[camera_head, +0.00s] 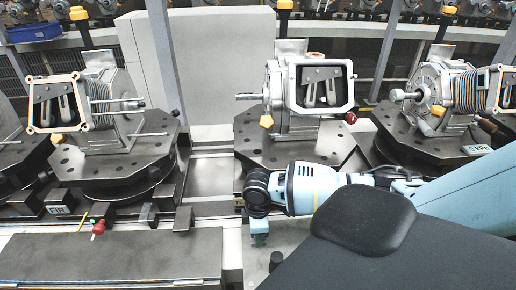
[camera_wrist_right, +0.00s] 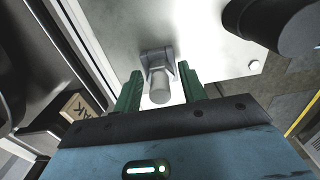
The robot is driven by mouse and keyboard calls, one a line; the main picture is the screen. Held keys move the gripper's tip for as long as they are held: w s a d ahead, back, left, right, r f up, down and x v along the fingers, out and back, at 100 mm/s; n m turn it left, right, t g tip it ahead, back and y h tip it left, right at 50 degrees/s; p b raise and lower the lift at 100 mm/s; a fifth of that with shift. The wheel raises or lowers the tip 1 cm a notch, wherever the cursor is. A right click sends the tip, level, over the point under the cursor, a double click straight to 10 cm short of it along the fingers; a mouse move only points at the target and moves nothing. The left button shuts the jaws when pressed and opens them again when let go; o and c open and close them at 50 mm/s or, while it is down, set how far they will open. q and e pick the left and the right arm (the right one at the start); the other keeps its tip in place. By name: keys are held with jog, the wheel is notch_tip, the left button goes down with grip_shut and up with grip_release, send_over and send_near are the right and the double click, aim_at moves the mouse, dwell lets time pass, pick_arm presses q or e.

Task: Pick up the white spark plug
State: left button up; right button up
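I cannot clearly make out a white spark plug in the head view. In the right wrist view, a pale grey cylinder (camera_wrist_right: 159,88) on a small grey block sits between the two green fingers. I cannot tell whether it is the spark plug. My right gripper (camera_wrist_right: 160,68) is open, with a gap between each finger and the cylinder. In the head view, my right gripper (camera_head: 260,239) points down beside the front bench, below the middle fixture. Its fingertips are small there and partly hidden. My left gripper is not in view.
Engine units on dark fixtures stand at left (camera_head: 110,163), middle (camera_head: 300,147) and right (camera_head: 420,140). The rest of that bench top is clear.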

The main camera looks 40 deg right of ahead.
jog(key=c, duration=0.7)
jog(key=shift+r, duration=0.15)
jog(key=shift+r, duration=0.25)
notch_tip(320, 180, up, 3)
jog(key=shift+s+r, duration=0.1)
jog(key=s+d, duration=0.1)
jog(key=s, duration=0.4)
jog(key=s+d, duration=0.1)
jog(key=s, duration=0.4)
jog(key=s+d+r+p, duration=0.1)
jog(key=s, duration=0.4)
jog(key=shift+s, duration=0.3)
